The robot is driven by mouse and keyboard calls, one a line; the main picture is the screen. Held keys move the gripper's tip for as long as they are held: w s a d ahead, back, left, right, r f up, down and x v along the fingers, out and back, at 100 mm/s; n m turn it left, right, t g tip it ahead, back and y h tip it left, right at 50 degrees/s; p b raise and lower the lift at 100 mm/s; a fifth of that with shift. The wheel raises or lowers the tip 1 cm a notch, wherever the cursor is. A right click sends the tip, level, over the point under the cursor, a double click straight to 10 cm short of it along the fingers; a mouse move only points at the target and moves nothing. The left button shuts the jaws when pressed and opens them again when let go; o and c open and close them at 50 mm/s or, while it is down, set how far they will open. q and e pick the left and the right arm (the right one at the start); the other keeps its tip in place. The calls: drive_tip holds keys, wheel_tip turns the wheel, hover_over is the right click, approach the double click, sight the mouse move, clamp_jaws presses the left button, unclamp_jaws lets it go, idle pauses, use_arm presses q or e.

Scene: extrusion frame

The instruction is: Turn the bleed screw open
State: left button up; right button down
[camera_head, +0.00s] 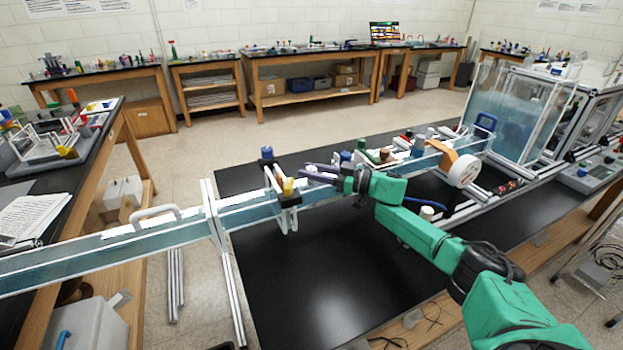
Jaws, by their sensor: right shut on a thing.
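My right gripper (306,173) reaches in from the right on a green arm. Its purple fingers are at the clear channel (250,212), just right of a dark clamp-like fitting (290,200). They are shut on a small part, which I take to be the bleed screw; the fingers hide most of it. A yellow block (288,187) sits on the fitting close to the left of the fingertips. A blue knob (267,153) stands at the fitting's far end. My left gripper is not in view.
The channel runs across the black bench (310,300) on metal legs. An orange part with a white disc (463,171) stands right of the gripper, beyond my forearm. A clear tank (515,105) is at the far right. The front of the bench is bare.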

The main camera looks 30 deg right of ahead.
idle(0.4)
drive_tip(key=c, duration=0.5)
unclamp_jaws()
drive_tip(key=shift+c, duration=0.2)
drive_tip(key=b+v, duration=0.3)
drive_tip(key=v, duration=1.1)
drive_tip(key=shift+d, duration=0.25)
drive_tip(key=shift+s, duration=0.1)
